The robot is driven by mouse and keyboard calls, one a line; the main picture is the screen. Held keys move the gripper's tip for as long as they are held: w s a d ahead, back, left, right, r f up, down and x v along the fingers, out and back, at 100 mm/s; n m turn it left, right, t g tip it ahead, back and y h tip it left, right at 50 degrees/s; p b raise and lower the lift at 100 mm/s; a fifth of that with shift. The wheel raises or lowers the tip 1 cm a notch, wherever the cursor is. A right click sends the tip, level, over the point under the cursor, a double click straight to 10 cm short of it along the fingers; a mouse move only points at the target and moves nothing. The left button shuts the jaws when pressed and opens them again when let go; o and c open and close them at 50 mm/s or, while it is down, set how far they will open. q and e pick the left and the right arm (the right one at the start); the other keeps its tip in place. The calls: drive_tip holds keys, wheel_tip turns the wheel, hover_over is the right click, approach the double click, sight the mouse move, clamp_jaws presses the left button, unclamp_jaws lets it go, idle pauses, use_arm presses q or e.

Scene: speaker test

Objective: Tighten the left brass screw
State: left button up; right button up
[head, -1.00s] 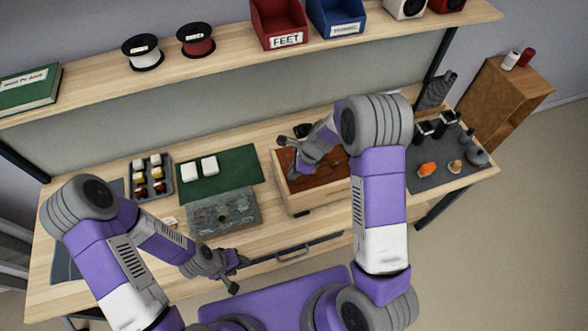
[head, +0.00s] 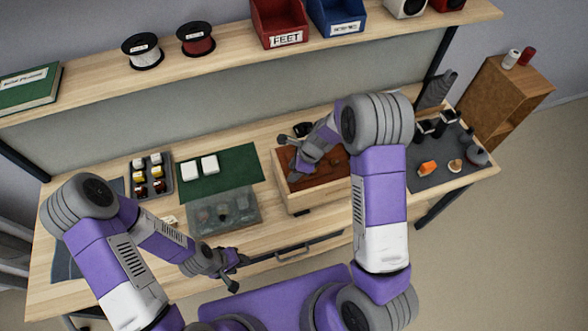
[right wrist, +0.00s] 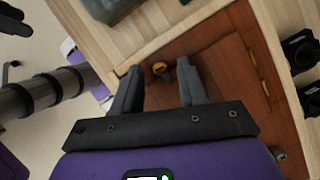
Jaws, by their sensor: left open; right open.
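A brass screw (right wrist: 160,68) shows in the right wrist view near a corner of a reddish-brown panel (right wrist: 215,65). The panel lies inside a light wooden box, whose front wall (head: 318,198) shows in the head view. My right gripper (right wrist: 158,85) is open, with the screw just beyond and between its fingertips; I cannot tell whether they touch it. In the head view my right gripper (head: 294,168) is low over the left part of the panel and the screw cannot be made out. My left gripper (head: 236,274) is open and empty near the table's front edge.
A clear-lidded case (head: 224,211) and a green mat (head: 235,172) lie left of the box. A grey mat (head: 440,183) with small parts lies to the right. A black part (right wrist: 300,52) stands beside the box. A shelf (head: 205,78) runs above the back.

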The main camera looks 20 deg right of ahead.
drive_tip(key=v, duration=0.7)
drive_tip(key=shift+r+p, duration=0.25)
drive_tip(key=shift+p, duration=0.2)
